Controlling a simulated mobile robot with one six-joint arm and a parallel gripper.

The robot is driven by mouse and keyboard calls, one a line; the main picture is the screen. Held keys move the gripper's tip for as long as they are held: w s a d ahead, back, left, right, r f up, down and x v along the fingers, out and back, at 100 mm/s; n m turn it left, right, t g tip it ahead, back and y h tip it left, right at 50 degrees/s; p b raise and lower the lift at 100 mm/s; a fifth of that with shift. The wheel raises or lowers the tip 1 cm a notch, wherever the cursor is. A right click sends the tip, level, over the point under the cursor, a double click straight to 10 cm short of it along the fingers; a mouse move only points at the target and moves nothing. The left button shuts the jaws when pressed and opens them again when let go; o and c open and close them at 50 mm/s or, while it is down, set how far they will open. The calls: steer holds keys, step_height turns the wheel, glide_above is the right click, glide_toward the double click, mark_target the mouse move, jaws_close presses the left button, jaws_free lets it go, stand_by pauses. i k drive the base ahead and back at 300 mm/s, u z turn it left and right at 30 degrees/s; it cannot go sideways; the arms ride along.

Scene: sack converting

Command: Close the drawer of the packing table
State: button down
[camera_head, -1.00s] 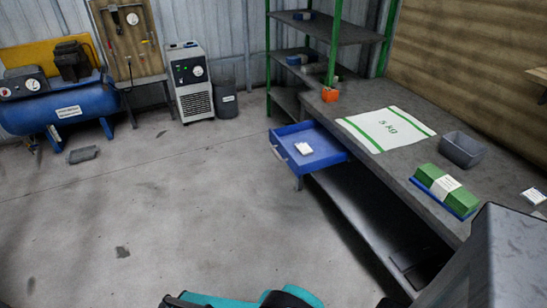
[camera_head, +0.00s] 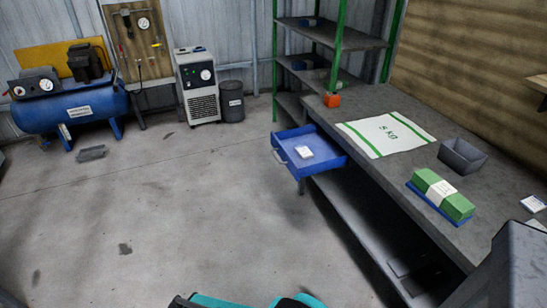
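The packing table (camera_head: 365,106) is a long grey bench along the right wall. Its blue drawer (camera_head: 324,162) stands pulled out from the table's left side, toward the open floor. A handle (camera_head: 280,156) is on the drawer's front. A small white labelled item (camera_head: 304,152) lies inside the drawer. My gripper is not in view; only teal and black parts of my own body show at the bottom edge. Nothing touches the drawer.
A green-framed shelf (camera_head: 330,35) stands behind. A blue compressor (camera_head: 70,110) is far left. The floor (camera_head: 170,210) before the drawer is mostly clear.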

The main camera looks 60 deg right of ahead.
mark_target(327, 154)
steer(key=z, duration=0.1)
steer(key=i, duration=0.95)
steer(key=u, duration=0.05)
